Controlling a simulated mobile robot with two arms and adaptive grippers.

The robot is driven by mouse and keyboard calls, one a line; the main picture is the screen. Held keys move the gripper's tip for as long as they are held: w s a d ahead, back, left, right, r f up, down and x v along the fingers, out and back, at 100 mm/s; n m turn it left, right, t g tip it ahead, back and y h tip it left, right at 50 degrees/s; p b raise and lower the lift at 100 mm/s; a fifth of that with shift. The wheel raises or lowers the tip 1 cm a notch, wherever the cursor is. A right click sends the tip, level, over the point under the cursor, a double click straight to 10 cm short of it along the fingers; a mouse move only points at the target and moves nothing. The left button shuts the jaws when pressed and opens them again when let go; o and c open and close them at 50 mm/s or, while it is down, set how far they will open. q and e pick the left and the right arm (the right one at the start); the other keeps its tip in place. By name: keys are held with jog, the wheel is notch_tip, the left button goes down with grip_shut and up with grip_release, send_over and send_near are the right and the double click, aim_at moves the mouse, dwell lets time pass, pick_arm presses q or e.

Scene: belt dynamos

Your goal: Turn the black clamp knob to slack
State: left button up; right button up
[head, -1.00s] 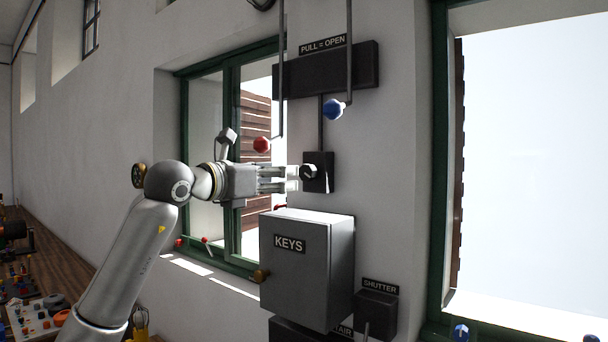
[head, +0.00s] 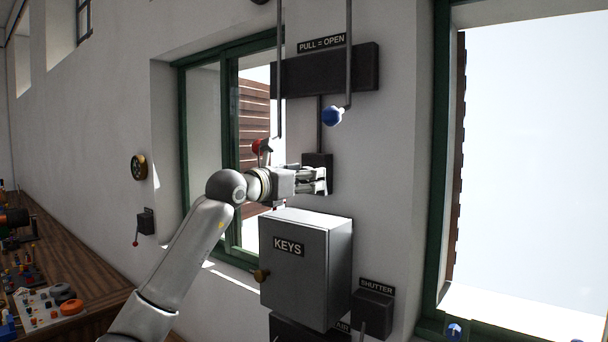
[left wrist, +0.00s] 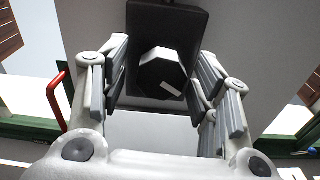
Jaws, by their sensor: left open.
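The black clamp knob (left wrist: 162,72) is faceted, with a pale mark on its face, and shows in the left wrist view. It sits on a dark box (left wrist: 165,22), also seen in the head view (head: 317,159). My left gripper (head: 320,181) is at this box and hides the knob in the head view. In the left wrist view its open fingers (left wrist: 161,80) stand on both sides of the knob, with gaps visible. I see no clear contact. My right gripper is not in view.
The grey KEYS cabinet (head: 307,262) juts out just below my left gripper. A blue ball handle (head: 332,116) hangs above right on a rod. A red ball handle (head: 258,146) is close above the wrist. Green-framed windows (head: 184,130) flank the wall.

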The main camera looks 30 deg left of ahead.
pick_arm(q)
jog(key=c, duration=1)
jog(key=shift+c, duration=0.2)
